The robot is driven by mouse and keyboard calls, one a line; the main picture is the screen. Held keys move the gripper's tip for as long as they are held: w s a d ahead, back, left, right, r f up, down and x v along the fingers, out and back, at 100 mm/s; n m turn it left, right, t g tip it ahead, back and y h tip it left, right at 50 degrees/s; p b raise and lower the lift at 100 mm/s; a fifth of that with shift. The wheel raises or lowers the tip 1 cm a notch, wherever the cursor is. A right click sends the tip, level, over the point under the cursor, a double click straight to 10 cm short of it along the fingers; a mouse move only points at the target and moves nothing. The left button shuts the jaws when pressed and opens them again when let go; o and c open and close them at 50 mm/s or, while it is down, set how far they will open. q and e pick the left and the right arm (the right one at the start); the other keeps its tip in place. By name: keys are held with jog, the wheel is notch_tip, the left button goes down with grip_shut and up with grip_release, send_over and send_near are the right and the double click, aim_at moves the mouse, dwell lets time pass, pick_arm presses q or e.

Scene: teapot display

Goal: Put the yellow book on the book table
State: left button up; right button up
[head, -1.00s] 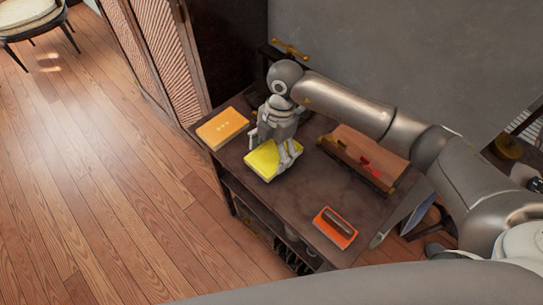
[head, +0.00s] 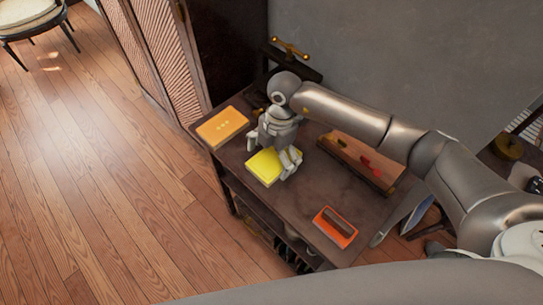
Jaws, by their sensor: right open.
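The yellow book (head: 263,167) lies flat on the dark table (head: 305,205), near its front left edge. My right gripper (head: 271,155) reaches in from the right and is open. Its fingers are spread at the yellow book, one at the book's right side and one near its back left; I cannot tell whether they touch it. Part of the book is hidden behind the fingers. My left gripper is not in the picture.
An orange book (head: 222,127) lies to the left of the yellow one. A wooden box with red pieces (head: 360,160) stands at the right, and an orange tray with a dark bar (head: 335,227) at the front. A dark press (head: 290,58) stands behind. Open wooden floor (head: 90,180) lies left.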

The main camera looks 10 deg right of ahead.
aim_at(277, 156)
jog(key=shift+r, duration=0.3)
notch_tip(277, 156, up, 12)
jog(key=w+d, duration=0.1)
jog(key=shift+d+f, duration=0.2)
jog(key=shift+d, duration=0.2)
